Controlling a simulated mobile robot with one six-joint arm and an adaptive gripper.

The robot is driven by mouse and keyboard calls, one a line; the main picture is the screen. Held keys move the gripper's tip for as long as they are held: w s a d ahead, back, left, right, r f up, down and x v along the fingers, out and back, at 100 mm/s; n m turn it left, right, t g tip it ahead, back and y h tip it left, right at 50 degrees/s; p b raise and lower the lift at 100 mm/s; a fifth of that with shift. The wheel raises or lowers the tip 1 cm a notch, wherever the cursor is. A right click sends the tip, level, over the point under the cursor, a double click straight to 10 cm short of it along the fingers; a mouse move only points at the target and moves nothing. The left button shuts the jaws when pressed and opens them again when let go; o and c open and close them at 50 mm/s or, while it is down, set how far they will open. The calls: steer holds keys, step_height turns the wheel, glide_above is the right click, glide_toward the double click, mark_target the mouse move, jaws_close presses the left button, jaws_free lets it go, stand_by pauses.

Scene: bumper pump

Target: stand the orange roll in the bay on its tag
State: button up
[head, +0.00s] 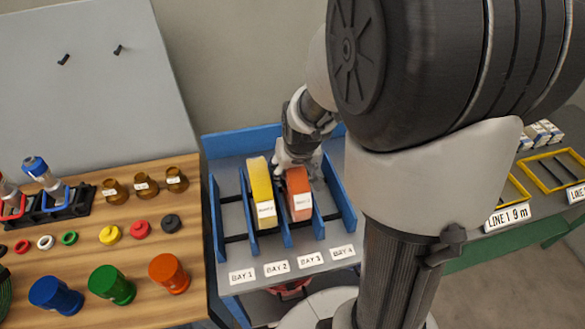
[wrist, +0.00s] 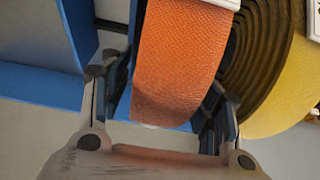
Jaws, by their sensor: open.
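The orange roll (head: 299,181) stands upright in the blue-walled rack (head: 233,249), in the slot that lines up with the BAY 3 label (head: 311,260). It has a white tag (head: 302,201) on its front, too small to read surely. My gripper (head: 297,164) is at the roll's back end. In the wrist view its open fingers (wrist: 162,100) are on either side of the orange roll (wrist: 180,65); I cannot tell whether they touch it. The yellow roll (head: 261,179) stands in the slot to the left, at BAY 2 (head: 277,268), also with a white tag.
The slots at BAY 1 (head: 242,276) and BAY 4 (head: 342,252) look empty. Blue dividers stand close beside the rolls. A wooden table (head: 135,257) with coloured cups and rings is to the left. Yellow frames (head: 551,170) lie on a surface at the right.

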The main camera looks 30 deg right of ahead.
steer(key=p+v, duration=0.3)
steer(key=v, duration=0.8)
steer(key=shift+r, duration=0.15)
steer(key=shift+s+a+r, duration=0.25)
steer(key=shift+s+r, duration=0.1)
steer(key=shift+r, duration=0.25)
steer(key=s+a+r+n, duration=0.1)
steer(key=s+a+r, duration=0.2)
steer(key=s+a, duration=0.2)
steer(key=s+a+r+n+y, duration=0.1)
steer(key=s+a, duration=0.4)
steer(key=s, duration=0.5)
step_height(320, 180, up, 2)
steer(key=shift+a+r+n, duration=0.1)
steer(key=shift+a+n, duration=0.3)
steer(key=shift+n, duration=0.2)
